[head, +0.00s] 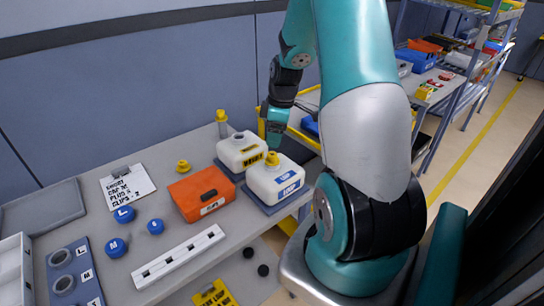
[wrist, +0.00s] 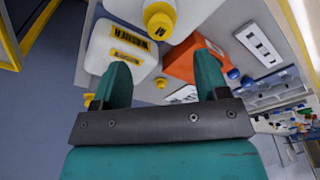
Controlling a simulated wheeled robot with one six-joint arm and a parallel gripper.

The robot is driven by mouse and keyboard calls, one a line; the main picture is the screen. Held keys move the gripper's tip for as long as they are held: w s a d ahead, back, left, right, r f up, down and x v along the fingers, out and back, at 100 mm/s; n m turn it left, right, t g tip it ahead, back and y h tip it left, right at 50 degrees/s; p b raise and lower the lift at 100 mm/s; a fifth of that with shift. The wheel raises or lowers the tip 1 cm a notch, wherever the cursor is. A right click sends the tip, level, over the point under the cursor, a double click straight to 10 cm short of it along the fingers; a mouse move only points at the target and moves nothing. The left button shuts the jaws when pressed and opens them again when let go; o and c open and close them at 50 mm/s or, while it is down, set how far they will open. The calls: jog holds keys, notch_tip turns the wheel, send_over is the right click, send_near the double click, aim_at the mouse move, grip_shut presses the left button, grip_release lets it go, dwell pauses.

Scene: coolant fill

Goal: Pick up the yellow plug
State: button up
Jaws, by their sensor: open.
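A small yellow plug-like piece (head: 183,166) lies on the bench behind the orange box. In the wrist view a small yellow piece (wrist: 160,82) shows between my fingers, some distance beyond them. My gripper (head: 272,128) hangs above the white jugs at the bench's right end. In the wrist view my gripper (wrist: 162,72) is open, with nothing between its fingers. A yellow cap (head: 272,159) sits on the front white jug, and it also shows in the wrist view (wrist: 159,20). Another yellow-topped piece (head: 221,116) stands upright at the back. I cannot tell for certain which is the plug.
The front jug (head: 277,181) and the WASHER jug (head: 240,151) stand below my gripper. An orange box (head: 201,194) is left of them. A clipboard (head: 128,184), blue caps (head: 116,248) and a white slotted rail (head: 178,257) occupy the bench further left.

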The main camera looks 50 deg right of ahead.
aim_at(272, 154)
jog(key=shift+w+a+f+p, duration=0.2)
jog(key=shift+f+p, duration=0.45)
jog(key=shift+f, duration=1.3)
jog(key=shift+w+a+f+p, duration=0.15)
jog(key=shift+f+p, duration=0.45)
jog(key=shift+f, duration=1.35)
jog(key=shift+d, duration=0.1)
jog(key=c, duration=0.9)
